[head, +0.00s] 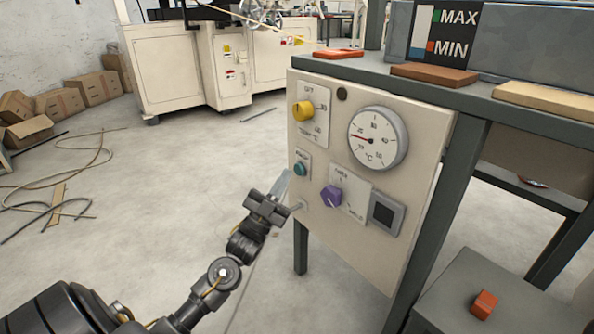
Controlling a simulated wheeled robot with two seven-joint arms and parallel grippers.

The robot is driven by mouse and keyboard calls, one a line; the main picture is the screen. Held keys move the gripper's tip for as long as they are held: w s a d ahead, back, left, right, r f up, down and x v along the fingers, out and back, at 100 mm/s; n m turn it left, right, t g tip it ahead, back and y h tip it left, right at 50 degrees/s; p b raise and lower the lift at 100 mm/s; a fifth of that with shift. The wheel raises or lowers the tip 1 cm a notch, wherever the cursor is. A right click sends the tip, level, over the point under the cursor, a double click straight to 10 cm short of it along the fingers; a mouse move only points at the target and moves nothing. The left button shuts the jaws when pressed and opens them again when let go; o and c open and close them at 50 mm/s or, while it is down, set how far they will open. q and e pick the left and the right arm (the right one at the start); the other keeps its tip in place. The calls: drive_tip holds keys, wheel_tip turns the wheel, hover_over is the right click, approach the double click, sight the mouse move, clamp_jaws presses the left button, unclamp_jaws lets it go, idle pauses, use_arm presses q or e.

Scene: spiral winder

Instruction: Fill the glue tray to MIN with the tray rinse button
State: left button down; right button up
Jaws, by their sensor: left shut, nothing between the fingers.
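The control panel (360,240) is a cream plate under the bench edge. The teal button (300,169), with a small label above it, sits at its left edge; I take it as the tray rinse button. My left gripper (283,187) is shut and empty, just below and left of the button; whether it touches the panel I cannot tell. The glue tray (540,45) is at the upper right, its MAX/MIN level gauge (424,32) on its front. The gauge has a green mark at MAX, an orange-red mark at MIN, and a little blue low down. My right gripper is not in view.
The panel also carries a yellow knob (303,110), a round temperature dial (378,138), a purple knob (331,196) and a dark square switch (384,214). An orange block (484,304) lies on a grey box at lower right.

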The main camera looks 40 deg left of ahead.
use_arm(q)
drive_tip(key=shift+w, duration=0.1)
idle(0.5)
drive_tip(key=shift+w+d, duration=0.15)
drive_tip(key=shift+w, duration=0.15)
idle(0.4)
drive_tip(key=shift+w+d, duration=0.1)
drive_tip(key=shift+w, duration=0.3)
idle(0.5)
idle(1.0)
idle(0.6)
drive_tip(key=shift+s, duration=0.1)
drive_tip(key=shift+s+a+p, duration=0.25)
drive_tip(key=shift+s+p, duration=0.45)
